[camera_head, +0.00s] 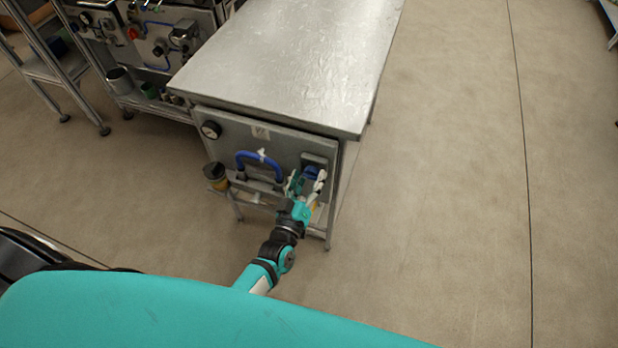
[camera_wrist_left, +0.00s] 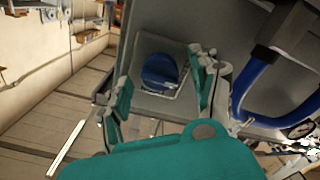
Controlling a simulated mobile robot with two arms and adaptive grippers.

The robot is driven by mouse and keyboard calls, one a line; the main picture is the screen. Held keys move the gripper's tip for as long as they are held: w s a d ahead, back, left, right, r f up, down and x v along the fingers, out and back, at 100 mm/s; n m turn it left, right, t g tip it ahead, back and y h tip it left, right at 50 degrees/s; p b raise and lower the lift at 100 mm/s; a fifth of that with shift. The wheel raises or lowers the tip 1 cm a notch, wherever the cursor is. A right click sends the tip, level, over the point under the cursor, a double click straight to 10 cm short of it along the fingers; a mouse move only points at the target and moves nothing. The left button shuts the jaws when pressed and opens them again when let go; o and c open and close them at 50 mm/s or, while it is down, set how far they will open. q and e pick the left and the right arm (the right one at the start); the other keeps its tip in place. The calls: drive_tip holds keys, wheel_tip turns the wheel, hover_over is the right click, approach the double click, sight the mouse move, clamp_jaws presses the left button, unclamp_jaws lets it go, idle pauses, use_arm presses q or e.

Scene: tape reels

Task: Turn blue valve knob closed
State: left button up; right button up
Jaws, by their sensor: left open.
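The blue valve knob (camera_head: 311,172) sits on a dark square mount at the right of the grey panel (camera_head: 235,140) on the table's front. In the left wrist view the knob (camera_wrist_left: 160,71) is rounded, on a grey backing plate. My left gripper (camera_head: 306,182) is open in front of the knob and partly covers it in the head view. In the left wrist view its green fingers (camera_wrist_left: 158,88) stand either side of the knob, which shows between them. I see no finger clearly touching it. My right gripper is in neither view.
A blue curved hose (camera_head: 260,158) is left of the knob; in the wrist view it (camera_wrist_left: 270,95) runs close beside the right finger. A gauge (camera_head: 211,130) and a dark-topped yellow container (camera_head: 216,177) are farther left. The metal tabletop (camera_head: 290,60) and right floor are clear.

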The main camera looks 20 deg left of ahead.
use_arm(q)
drive_tip(key=s, duration=1.1)
drive_tip(key=shift+s+a, duration=0.2)
drive_tip(key=shift+s, duration=0.15)
drive_tip(key=shift+f, duration=0.15)
